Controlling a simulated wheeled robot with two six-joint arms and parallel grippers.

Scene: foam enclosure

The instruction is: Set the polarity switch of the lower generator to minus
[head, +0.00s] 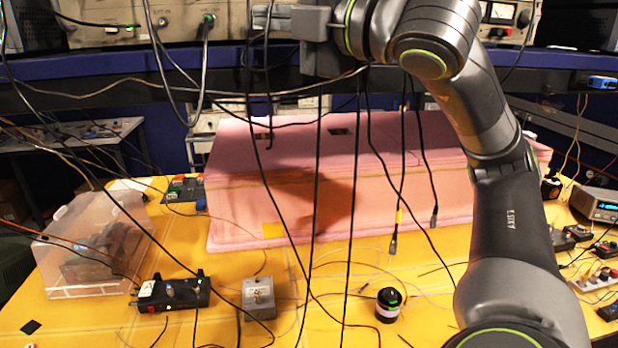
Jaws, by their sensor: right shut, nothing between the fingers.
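Beige instrument fronts stand on the blue shelf at the top, cut by the upper edge. The left part (105,30) has sockets with a black and a grey cable plugged in and a small green light. The right part (513,24) has a dial meter. I cannot tell whether both are one unit, or which is the lower generator. No polarity switch or plus and minus marks can be made out. My right gripper (264,18) is shut and empty, pointing left, in front of the instrument fronts and hiding part of them. My left gripper is not in view.
Several cables hang from the shelf (385,72) across the view. Below, a long pink foam enclosure (375,190) stands on the yellow table (225,275), with a clear plastic box (75,290), small metal boxes and a black round part (389,303) around it.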

